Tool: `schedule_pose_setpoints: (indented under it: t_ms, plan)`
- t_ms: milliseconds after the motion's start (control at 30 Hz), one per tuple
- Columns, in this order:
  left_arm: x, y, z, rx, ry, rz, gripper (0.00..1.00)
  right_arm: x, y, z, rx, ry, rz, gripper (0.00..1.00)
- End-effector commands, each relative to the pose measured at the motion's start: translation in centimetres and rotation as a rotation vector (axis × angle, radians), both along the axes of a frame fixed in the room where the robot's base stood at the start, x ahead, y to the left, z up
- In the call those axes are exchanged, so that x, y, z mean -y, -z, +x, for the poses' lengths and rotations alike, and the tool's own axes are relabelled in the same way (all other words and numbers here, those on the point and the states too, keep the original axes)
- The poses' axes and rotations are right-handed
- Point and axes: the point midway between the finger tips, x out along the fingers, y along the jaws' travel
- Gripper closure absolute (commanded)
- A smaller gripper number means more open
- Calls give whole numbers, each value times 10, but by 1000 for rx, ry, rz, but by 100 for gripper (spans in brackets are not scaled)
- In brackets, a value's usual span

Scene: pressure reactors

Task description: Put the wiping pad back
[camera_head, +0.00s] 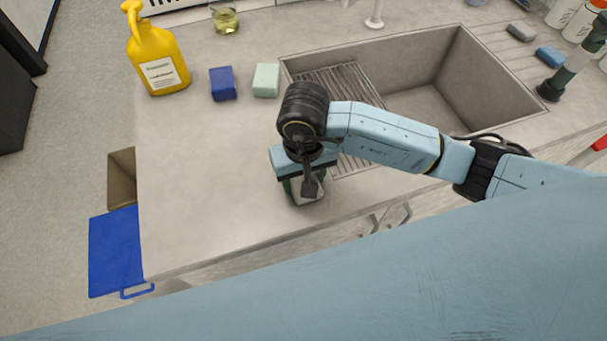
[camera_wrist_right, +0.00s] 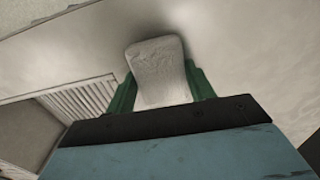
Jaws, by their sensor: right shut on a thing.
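My right gripper (camera_head: 305,188) is over the front part of the counter, just left of the sink's ribbed area. It is shut on a whitish pad, likely the wiping pad (camera_wrist_right: 160,72), which sits between the green fingers (camera_wrist_right: 123,95) in the right wrist view. In the head view, the arm hides most of the pad. I cannot tell whether the pad touches the counter. My left gripper is not in view.
A blue block (camera_head: 222,83) and a pale green block (camera_head: 266,80) stand behind the gripper, near a yellow jug (camera_head: 158,62) and a beaker (camera_head: 225,20). The sink (camera_head: 480,75) is right. A blue bin lid (camera_head: 115,250) lies off the left edge.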

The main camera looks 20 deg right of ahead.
Motion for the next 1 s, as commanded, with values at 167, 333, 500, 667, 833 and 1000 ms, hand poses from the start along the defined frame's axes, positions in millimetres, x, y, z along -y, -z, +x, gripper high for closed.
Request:
schedule_pose_setpoints:
  t_ms: [167, 333, 500, 667, 833, 1000]
  plan:
    - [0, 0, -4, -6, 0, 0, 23, 0, -1, 1, 3, 0, 1, 65]
    - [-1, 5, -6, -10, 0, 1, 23, 0, 4, 1, 2, 0, 0, 65]
    - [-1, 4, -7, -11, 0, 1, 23, 0, 2, 1, 2, 0, 1, 26]
    - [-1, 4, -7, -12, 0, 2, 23, 0, 2, 1, 2, 0, 1, 25]
    - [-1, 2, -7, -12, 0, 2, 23, 0, 1, 0, 1, 0, 1, 25]
    - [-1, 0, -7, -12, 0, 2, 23, 0, -18, 2, 8, -1, 1, 25]
